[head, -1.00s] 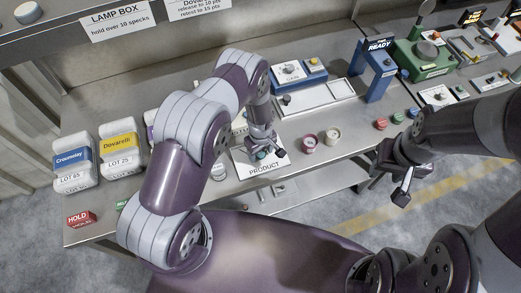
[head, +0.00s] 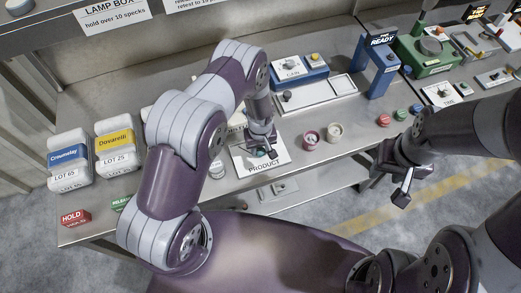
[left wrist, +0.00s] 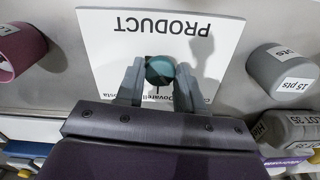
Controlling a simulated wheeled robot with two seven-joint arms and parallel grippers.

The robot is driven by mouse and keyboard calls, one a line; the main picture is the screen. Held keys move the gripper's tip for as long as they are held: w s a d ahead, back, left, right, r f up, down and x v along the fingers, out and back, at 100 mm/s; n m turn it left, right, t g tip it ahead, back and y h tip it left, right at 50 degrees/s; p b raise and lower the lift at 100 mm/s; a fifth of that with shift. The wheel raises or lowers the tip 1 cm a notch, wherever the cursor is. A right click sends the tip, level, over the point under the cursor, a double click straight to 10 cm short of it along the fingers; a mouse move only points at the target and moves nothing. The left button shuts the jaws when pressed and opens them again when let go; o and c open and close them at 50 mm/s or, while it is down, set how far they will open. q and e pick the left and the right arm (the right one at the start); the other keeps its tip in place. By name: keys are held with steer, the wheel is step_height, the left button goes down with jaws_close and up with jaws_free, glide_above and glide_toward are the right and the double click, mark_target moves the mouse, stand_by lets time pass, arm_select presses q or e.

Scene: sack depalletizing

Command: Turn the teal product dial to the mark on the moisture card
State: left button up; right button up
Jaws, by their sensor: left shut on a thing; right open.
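The teal product dial (left wrist: 160,69) sits on the white PRODUCT panel (left wrist: 108,45). In the left wrist view my left gripper (left wrist: 158,76) has one finger on each side of the dial and is shut on it. A dark line shows on the panel just below the dial, and small names there are partly covered by the fingers. In the head view the PRODUCT panel (head: 243,163) lies near the bench's front edge under my left gripper (head: 263,151). My right gripper (head: 396,184) is open and empty, in front of the bench. I cannot pick out the moisture card.
Two labelled sacks, Croumolay (head: 68,160) and Dovarelli (head: 115,145), stand at the left. A red HOLD block (head: 74,217) is at the front left. Two small cups (head: 312,139) stand right of the panel. The blue GAIN box (head: 300,70) is behind.

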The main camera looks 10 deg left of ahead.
mark_target(260, 151)
arm_select(q)
steer(key=m+b, duration=0.2)
steer(key=m, duration=0.2)
steer(key=shift+w, duration=0.15)
steer(key=shift+r+m+b, duration=0.15)
steer(key=shift+m+b, duration=0.8)
steer(key=shift+m, duration=0.85)
steer(key=o, duration=0.8)
steer(key=shift+o, duration=1.2)
step_height(260, 151, up, 13)
steer(key=b, duration=0.3)
